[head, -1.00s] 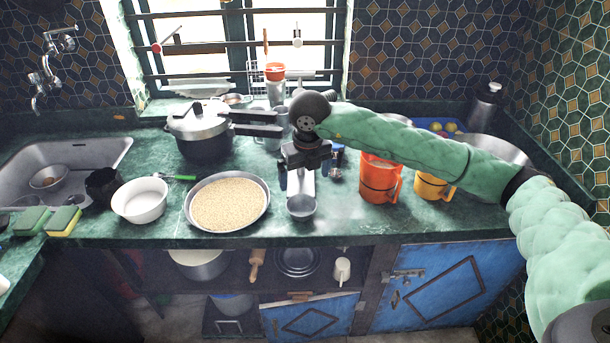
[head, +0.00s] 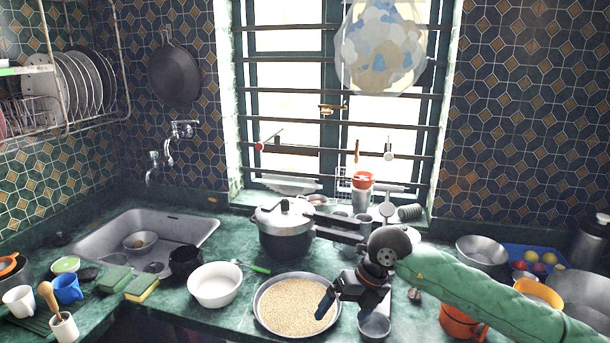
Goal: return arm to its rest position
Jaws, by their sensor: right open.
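My right arm, in a green sleeve, reaches in from the right in the head view. My right gripper (head: 347,305) is open and points down over the counter. It shows in front of the right rim of the wide plate of grain (head: 297,304), beside a small steel bowl (head: 375,327). I see nothing held between its fingers. How high it is above the counter is hard to tell. My left gripper is not in view.
A pressure cooker (head: 285,233) stands behind the plate, its handle close to my right wrist. A white bowl (head: 215,287) is left of the plate. My forearm partly hides an orange mug (head: 458,323). A steel bowl (head: 481,251) stands farther back at the right.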

